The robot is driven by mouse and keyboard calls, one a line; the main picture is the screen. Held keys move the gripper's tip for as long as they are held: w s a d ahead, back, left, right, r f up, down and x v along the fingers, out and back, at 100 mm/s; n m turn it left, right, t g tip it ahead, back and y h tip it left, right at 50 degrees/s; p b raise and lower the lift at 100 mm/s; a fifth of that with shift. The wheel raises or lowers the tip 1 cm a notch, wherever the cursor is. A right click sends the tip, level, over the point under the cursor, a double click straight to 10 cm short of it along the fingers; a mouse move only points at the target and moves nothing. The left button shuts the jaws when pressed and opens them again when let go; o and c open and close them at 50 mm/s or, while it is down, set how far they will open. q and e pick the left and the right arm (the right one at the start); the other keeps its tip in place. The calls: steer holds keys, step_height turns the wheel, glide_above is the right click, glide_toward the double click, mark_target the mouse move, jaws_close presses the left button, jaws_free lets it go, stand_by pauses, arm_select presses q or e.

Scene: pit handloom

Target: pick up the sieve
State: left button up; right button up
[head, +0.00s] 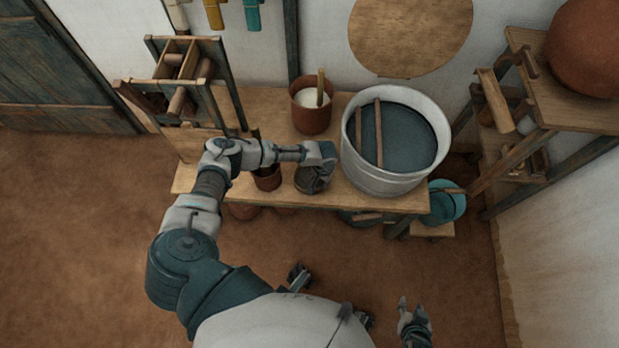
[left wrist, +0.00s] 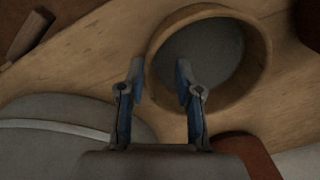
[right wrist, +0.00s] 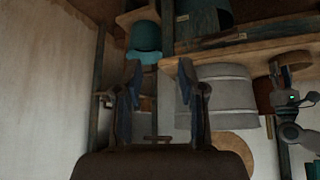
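The sieve (left wrist: 262,55), a round wooden rim around a grey mesh, lies on the wooden bench in the left wrist view. In the head view its rim (head: 303,187) shows partly under my left gripper (head: 322,176), which hides the rest. In the left wrist view my left gripper (left wrist: 159,75) is open. Its fingertips appear on either side of the sieve's near rim, one over the mesh. I cannot tell whether they touch it. My right gripper (head: 403,308) hangs low, away from the bench. It is open and empty in the right wrist view (right wrist: 158,72).
A large white tub (head: 379,180) with two sticks across it stands just right of the sieve. A brown pot (head: 311,119) is behind, and a small dark pot (head: 267,180) is to the left. A wooden frame (head: 180,72) stands at the bench's left.

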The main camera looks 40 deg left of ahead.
arm_select(q)
steer(key=shift+d+f, duration=0.2)
steer(key=shift+f, duration=0.65)
steer(key=shift+d, duration=0.2)
steer(key=shift+d+r, duration=0.15)
steer(key=shift+d, duration=0.1)
steer(key=shift+a, duration=0.2)
jaws_close()
steer(key=shift+a, duration=0.35)
steer(key=shift+s+f, duration=0.1)
steer(key=shift+f, duration=0.1)
arm_select(e)
steer(key=shift+w+a+r+t, duration=0.15)
steer(key=shift+w+r+t, duration=0.2)
steer(key=shift+w, duration=0.3)
steer(key=shift+w+a+r+t, duration=0.1)
steer(key=shift+w+t, duration=0.35)
steer(key=shift+w, duration=0.15)
arm_select(q)
steer(key=shift+d, duration=0.15)
arm_select(e)
steer(key=shift+d, duration=0.15)
